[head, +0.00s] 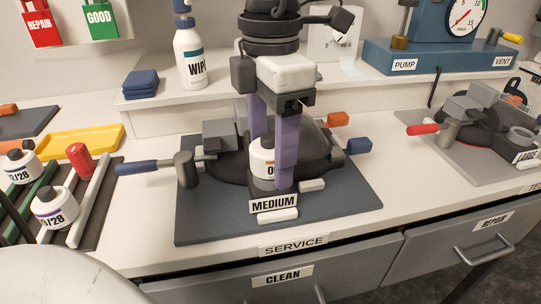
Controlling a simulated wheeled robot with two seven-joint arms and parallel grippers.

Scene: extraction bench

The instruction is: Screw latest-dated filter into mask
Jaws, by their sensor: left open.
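The dark mask (225,168) lies on a grey mat behind a MEDIUM label. A white filter (262,152) with a partly hidden date label stands at the mask's front. I cannot tell how far it is seated. My left gripper (270,165) points down with its purple fingers open on either side of this filter; the nearer finger covers its right part. Two more white filters with black tops, one at the rear (19,166) and one in front (55,207), stand in the rack at left; their labels end in "/28", the first digits unclear. My right gripper is not in view.
A blue-handled tool (150,166) projects left from the mat. A red cylinder (82,160) stands by the rack, with a yellow tray (85,143) behind. A spray bottle (190,55) and blue pump unit (430,57) stand on the shelf. Another mask (480,125) lies at right.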

